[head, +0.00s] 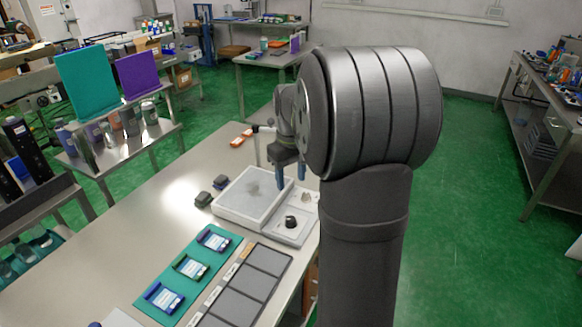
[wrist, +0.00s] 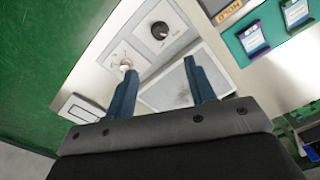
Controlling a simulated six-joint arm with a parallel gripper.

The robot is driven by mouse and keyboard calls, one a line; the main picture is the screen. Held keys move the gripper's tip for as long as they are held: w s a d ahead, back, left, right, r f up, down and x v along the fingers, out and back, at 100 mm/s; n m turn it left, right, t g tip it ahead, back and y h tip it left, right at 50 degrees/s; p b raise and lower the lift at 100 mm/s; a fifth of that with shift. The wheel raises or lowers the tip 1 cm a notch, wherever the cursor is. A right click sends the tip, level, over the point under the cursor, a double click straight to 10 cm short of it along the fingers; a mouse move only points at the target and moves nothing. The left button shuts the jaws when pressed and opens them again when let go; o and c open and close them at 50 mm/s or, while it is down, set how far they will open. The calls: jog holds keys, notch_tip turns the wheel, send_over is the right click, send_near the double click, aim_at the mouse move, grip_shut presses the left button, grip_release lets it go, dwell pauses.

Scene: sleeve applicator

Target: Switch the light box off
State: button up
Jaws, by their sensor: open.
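The light box (head: 226,205) is a flat tray with a pale grey panel on the steel table; its panel also shows in the wrist view (wrist: 207,57). I cannot tell whether it is lit. A faint grey shape lies on the panel. Beside it a white control plate (head: 283,237) carries a black round knob (head: 291,222) and a small beige switch (head: 306,197). In the wrist view the knob (wrist: 160,30) is at the top and the switch (wrist: 125,63) is near my left fingertip. My gripper (head: 291,184) is open and empty, blue fingers pointing down above the box and plate.
A teal mat (head: 205,254) holds several labelled cards. A dark grey tray (head: 246,287) with compartments lies next to it. An orange item (head: 238,141) lies farther back. The table's left part is clear.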

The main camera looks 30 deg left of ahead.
aim_at(291, 219)
jog(key=shift+r, duration=1.45)
jog(key=shift+f, duration=0.1)
notch_tip(291, 219, down, 17)
jog(key=shift+f, duration=0.15)
jog(key=m, duration=0.6)
jog(key=shift+m, duration=0.4)
jog(key=m, duration=0.3)
jog(key=shift+m, duration=2.2)
